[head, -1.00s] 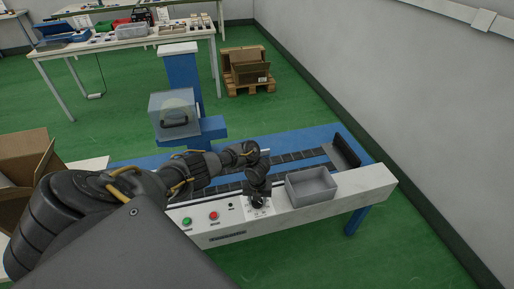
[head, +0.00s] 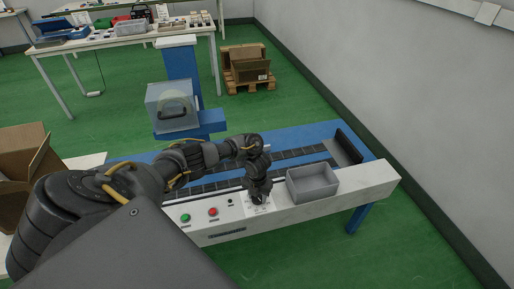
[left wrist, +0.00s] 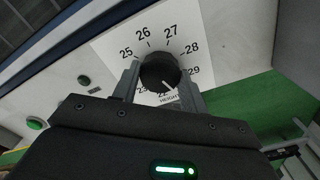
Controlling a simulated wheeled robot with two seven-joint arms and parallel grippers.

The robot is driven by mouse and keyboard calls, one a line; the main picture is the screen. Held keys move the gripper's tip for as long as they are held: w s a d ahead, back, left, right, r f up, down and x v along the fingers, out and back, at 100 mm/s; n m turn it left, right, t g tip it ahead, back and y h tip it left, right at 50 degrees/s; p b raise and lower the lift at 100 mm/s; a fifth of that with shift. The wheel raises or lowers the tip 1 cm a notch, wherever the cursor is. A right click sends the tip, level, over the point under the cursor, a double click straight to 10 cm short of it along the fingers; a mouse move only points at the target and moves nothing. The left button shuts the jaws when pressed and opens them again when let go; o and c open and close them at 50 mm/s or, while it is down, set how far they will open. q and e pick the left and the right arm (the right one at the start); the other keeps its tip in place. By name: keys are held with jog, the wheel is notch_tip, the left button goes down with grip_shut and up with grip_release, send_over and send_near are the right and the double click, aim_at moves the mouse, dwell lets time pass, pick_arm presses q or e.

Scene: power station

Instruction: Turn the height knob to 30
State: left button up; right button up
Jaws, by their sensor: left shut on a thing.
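The height knob (left wrist: 160,72) is round and black, on a white dial plate (left wrist: 118,45) marked with 25 to 29 around its upper side and the word HEIGHT below. Lower numbers are partly hidden by my gripper, and I see no 30. A small pale mark shows on the knob's lower right edge; its exact reading is unclear. My left gripper (left wrist: 160,86) has one finger on each side of the knob and is shut on it. In the head view my left gripper (head: 258,196) reaches down onto the panel and mostly hides the knob. My right gripper is not in view.
A green button (head: 185,218) and a red button (head: 213,211) sit left of the dial. A grey open bin (head: 313,184) stands close to its right on the machine (head: 370,181). A transparent guard (head: 172,107) is behind my arm.

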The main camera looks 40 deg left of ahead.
pick_arm(q)
jog(key=shift+w+a+r, duration=0.15)
jog(key=shift+w+r, duration=0.05)
jog(key=shift+w, duration=0.1)
jog(key=o, duration=0.9)
jog(key=shift+o, duration=0.5)
jog(key=shift+s+f, duration=0.1)
jog(key=shift+f, duration=0.05)
jog(key=shift+s, duration=0.1)
notch_tip(320, 180, up, 11)
jog(key=p, duration=0.3)
jog(key=shift+f, duration=0.15)
